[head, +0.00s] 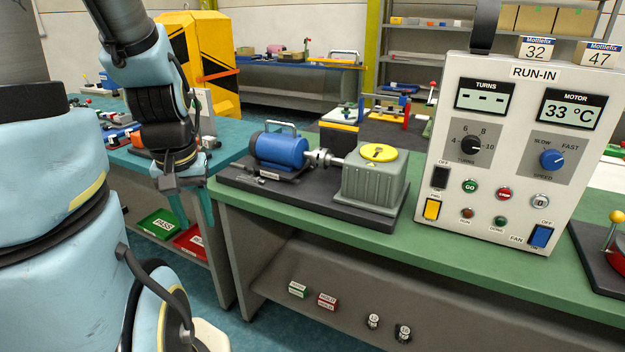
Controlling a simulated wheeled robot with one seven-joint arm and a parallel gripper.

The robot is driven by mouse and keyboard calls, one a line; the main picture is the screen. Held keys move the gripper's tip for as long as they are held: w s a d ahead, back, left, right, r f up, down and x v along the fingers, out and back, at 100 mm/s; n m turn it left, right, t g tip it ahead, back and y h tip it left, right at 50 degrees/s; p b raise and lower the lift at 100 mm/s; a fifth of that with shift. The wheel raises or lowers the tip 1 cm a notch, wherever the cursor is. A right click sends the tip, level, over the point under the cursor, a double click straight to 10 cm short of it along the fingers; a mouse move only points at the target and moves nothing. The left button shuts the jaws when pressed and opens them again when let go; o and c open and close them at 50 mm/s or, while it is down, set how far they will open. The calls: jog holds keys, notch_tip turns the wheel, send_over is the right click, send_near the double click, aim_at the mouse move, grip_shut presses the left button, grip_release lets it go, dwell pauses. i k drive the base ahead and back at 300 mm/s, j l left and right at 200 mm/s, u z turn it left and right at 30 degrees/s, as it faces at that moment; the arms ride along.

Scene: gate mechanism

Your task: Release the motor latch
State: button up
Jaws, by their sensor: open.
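A blue motor (280,149) with a silver carrying handle lies on a dark base plate (312,196) on the green bench. A silver coupling and shaft (328,158) run from it to a grey gearbox (374,182) with a yellow round cap on top. I cannot make out a motor latch clearly at this size. My gripper (195,222) hangs fingers down to the left of the motor, in front of the gap between the two benches. Its teal fingers are open, empty and apart from the motor.
A RUN-IN control panel (515,150) stands right of the gearbox, its MOTOR display reading 33 °C. Green PASS (160,223) and red (190,240) trays sit low on the left. The green bench's front strip (450,260) is clear.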

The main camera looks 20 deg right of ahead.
aim_at(251, 169)
jog(key=i+l+u, duration=0.3)
jog(key=i, duration=0.15)
jog(key=i+l+u, duration=0.3)
jog(key=i, duration=0.15)
